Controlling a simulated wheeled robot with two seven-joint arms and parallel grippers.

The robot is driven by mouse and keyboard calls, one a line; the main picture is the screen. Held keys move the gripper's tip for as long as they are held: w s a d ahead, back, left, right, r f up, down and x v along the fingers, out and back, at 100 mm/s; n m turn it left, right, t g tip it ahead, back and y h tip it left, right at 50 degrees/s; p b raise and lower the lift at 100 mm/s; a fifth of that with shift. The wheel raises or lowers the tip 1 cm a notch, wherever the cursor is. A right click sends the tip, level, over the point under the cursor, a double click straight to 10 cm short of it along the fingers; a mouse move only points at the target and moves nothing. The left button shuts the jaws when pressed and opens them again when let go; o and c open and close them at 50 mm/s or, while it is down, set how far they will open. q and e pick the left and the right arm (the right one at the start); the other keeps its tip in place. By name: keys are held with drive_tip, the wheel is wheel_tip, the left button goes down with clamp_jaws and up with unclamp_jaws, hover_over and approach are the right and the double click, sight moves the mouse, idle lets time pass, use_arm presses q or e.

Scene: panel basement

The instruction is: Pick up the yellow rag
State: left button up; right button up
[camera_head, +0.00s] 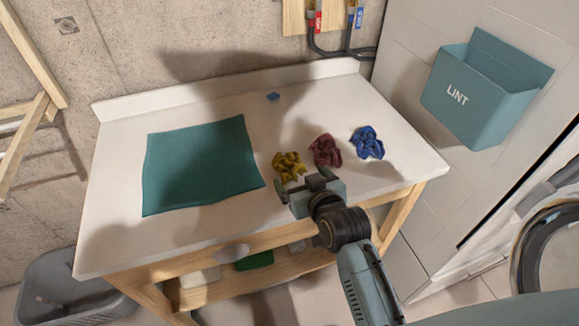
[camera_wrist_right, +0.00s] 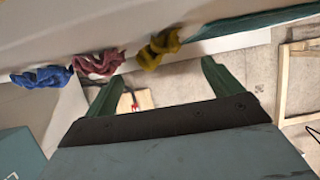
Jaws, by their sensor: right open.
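The crumpled yellow rag (camera_head: 288,166) lies on the white tabletop, left of a dark red rag (camera_head: 325,151) and a blue rag (camera_head: 367,142). My right gripper (camera_head: 307,180) is open and empty, at the front of the table just in front of and slightly right of the yellow rag. In the right wrist view the yellow rag (camera_wrist_right: 158,48) is beyond the two spread fingers, with nothing between them. The red rag (camera_wrist_right: 97,64) and blue rag (camera_wrist_right: 42,77) lie to its left there. My left gripper does not show.
A flat teal cloth (camera_head: 200,165) covers the left part of the white table (camera_head: 115,240). A small blue object (camera_head: 272,97) lies near the back edge. A teal LINT bin (camera_head: 470,98) hangs on the right wall. A grey basket (camera_head: 70,290) stands at lower left.

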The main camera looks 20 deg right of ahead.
sight(291, 167)
drive_tip(key=shift+b+x, duration=0.55)
drive_tip(key=shift+x, duration=3.35)
drive_tip(key=shift+s+f, duration=0.1)
drive_tip(key=shift+c, duration=0.4)
drive_tip(key=c, duration=1)
